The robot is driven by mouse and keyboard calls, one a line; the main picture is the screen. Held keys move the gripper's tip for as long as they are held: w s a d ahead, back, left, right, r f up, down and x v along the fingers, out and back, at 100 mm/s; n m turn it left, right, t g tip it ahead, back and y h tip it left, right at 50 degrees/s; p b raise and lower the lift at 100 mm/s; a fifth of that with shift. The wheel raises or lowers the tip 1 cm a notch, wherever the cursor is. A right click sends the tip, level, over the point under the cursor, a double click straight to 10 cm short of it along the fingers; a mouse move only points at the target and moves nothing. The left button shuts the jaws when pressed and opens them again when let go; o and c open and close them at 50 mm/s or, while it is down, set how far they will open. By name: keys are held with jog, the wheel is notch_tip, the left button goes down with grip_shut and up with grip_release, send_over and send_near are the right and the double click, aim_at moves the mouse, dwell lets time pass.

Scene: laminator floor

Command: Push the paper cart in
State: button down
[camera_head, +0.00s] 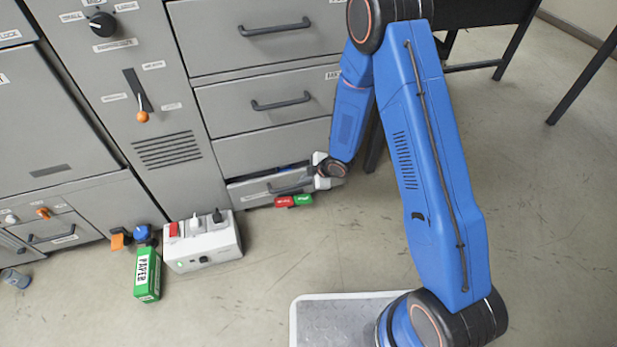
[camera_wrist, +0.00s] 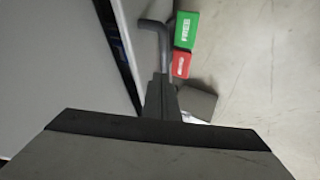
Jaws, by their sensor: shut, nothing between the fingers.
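The bottom drawer (camera_head: 247,193) of the grey cabinet stands slightly out, with a dark gap and something blue above its front; I cannot read a label that names it the paper cart. It has a dark bar handle (camera_head: 290,186), which also shows in the wrist view (camera_wrist: 155,27). My gripper (camera_head: 318,182) is low at the right end of this drawer front. In the wrist view my fingers (camera_wrist: 162,84) are shut and empty, close to the handle; I cannot tell whether they touch it.
A red block (camera_head: 284,201) and a green block (camera_head: 303,200) lie by the drawer front. A white socket box (camera_head: 204,247) and a green box marked PAPER (camera_head: 147,275) stand on the floor to the left. Floor to the right is clear; dark table legs (camera_head: 515,45) stand behind.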

aim_at(293, 171)
jog(key=w, duration=0.1)
jog(key=w+a+f, duration=0.1)
jog(key=w+f, duration=0.1)
jog(key=shift+w+a, duration=0.15)
jog(key=shift+a, duration=0.25)
jog(key=shift+w+a, duration=0.25)
jog(key=shift+w, duration=0.45)
jog(key=shift+w+a, duration=0.2)
jog(key=shift+w, duration=0.45)
jog(key=shift+w+a, duration=0.15)
jog(key=shift+w, duration=0.45)
jog(key=shift+s, duration=0.1)
